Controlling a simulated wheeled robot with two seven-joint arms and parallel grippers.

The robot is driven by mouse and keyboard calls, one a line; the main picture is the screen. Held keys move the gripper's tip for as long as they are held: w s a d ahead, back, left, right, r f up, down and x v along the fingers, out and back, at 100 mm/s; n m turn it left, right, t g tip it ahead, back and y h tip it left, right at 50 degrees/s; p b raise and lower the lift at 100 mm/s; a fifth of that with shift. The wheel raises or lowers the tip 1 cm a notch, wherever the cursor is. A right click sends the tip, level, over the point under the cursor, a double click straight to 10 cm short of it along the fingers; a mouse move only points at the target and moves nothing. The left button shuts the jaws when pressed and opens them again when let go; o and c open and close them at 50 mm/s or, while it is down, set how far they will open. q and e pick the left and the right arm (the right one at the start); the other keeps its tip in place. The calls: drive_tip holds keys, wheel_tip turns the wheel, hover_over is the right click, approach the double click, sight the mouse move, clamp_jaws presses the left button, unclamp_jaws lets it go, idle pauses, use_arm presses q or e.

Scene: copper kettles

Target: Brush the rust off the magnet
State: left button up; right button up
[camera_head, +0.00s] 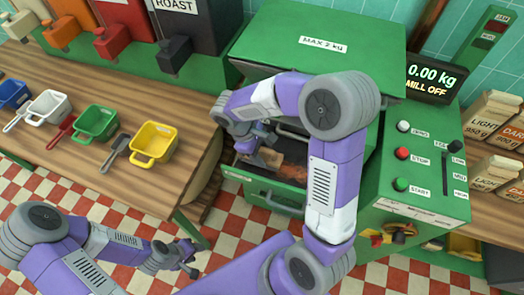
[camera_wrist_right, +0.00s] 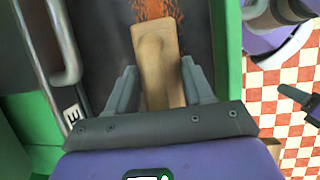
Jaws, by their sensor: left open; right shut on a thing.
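My right gripper (camera_head: 262,152) reaches into the open front of the green machine (camera_head: 300,75). It also shows in the right wrist view (camera_wrist_right: 160,92), shut on the wooden handle of the brush (camera_wrist_right: 158,62). The brush's bristles cannot be told apart from the orange rust (camera_wrist_right: 155,8) at its far end. The rust lies on a dark surface (camera_wrist_right: 195,35) that looks like the magnet; in the head view, a rusty orange patch (camera_head: 294,160) shows beside the gripper. My left gripper (camera_head: 190,262) is open and empty above the checkered floor.
The machine's green walls and a metal handle (camera_wrist_right: 62,45) are close around the right gripper. Yellow (camera_head: 152,143), green (camera_head: 97,122), white (camera_head: 48,107) and blue bins stand on the wooden counter at left with scoops. A control panel (camera_head: 425,165) stands right of the opening.

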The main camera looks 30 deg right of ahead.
drive_tip(key=shift+f, duration=0.3)
